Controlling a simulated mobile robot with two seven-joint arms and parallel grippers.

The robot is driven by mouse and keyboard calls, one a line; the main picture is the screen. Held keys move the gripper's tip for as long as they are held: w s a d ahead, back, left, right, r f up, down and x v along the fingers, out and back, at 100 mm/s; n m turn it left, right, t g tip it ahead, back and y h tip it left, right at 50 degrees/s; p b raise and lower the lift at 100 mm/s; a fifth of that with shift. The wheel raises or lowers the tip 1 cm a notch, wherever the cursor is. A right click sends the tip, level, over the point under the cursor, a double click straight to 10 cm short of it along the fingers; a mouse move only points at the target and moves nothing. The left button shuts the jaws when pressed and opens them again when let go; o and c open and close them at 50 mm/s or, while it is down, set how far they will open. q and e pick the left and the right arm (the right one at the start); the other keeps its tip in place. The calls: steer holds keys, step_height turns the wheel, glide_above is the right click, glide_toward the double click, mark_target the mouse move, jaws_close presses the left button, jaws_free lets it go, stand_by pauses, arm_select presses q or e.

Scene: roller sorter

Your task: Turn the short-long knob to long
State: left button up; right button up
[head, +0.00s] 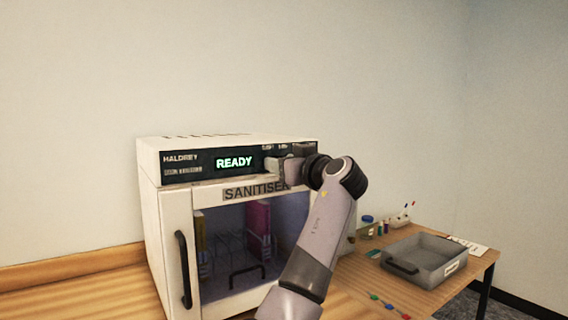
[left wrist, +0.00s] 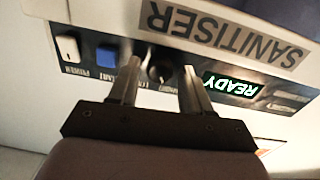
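The sanitiser (head: 168,225) is a white cabinet with a dark control strip and a lit READY display (head: 234,162). In the left wrist view the strip appears upside down, and a dark round knob (left wrist: 160,72) sits between READY and the blue button. Small labels are beside the knob, too blurred to read surely. My left gripper (left wrist: 163,75) is open, one finger on each side of the knob; I cannot tell whether they touch it. In the head view my left gripper (head: 275,166) is at the panel's right part and hides the knob. My right gripper is not in view.
A blue button (left wrist: 107,57) and a white switch (left wrist: 69,47) sit beside the knob. The glass door with its black handle (head: 184,270) is shut below the panel. A grey tray (head: 447,252) and small items stand on the table at right.

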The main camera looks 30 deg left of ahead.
arm_select(q)
jaws_close()
steer(key=c, duration=0.7)
jaws_free()
steer(key=shift+c, duration=0.2)
steer(key=shift+r+m+p, duration=0.15)
steer(key=shift+m+p, duration=4.45)
steer(key=shift+m, duration=1.3)
steer(key=o, duration=1.1)
steer(key=shift+d, duration=0.1)
steer(key=shift+c, duration=0.2)
